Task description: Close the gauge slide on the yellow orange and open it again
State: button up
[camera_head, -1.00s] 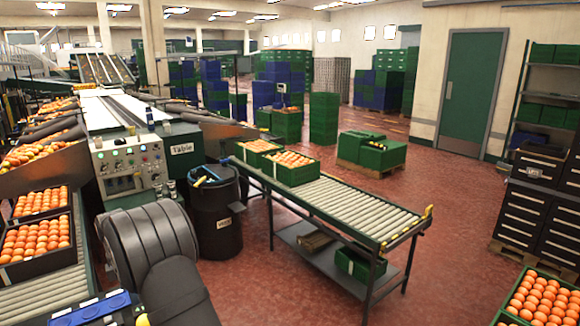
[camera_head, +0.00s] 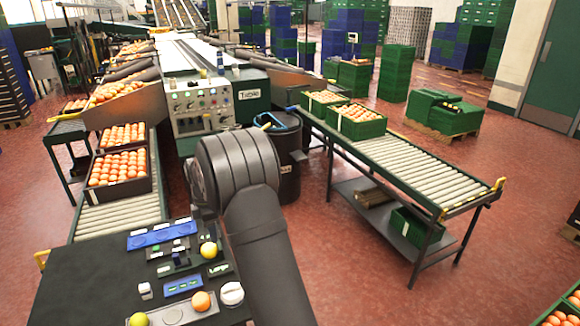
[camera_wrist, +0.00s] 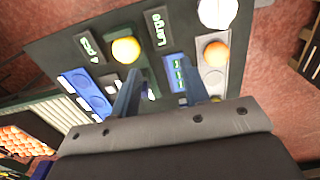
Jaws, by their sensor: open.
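The yellow orange (camera_head: 208,250) sits at the right end of a small dark gauge (camera_head: 180,257) on the black bench (camera_head: 90,275). I cannot tell how far the gauge's slide stands from it. In the wrist view the yellow orange (camera_wrist: 125,50) lies beyond my left finger, and that finger partly hides the gauge. My gripper (camera_wrist: 161,68) is open, with nothing seen between its fingers, above the bench beside a small blue panel (camera_wrist: 174,72).
An orange fruit (camera_head: 201,301), a yellow-green fruit (camera_head: 138,319) and a white round object (camera_head: 232,293) lie near the bench's front. A blue tray (camera_head: 160,236) lies behind the gauge. A "Large" label (camera_head: 220,269) lies beside the yellow orange. Crates of oranges (camera_head: 119,168) stand behind.

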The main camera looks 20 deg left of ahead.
send_near(175, 255)
notch_tip(175, 255, down, 11)
jog(key=shift+w+r, duration=0.1)
jog(key=shift+r, duration=0.1)
dwell(0.6)
grip_shut()
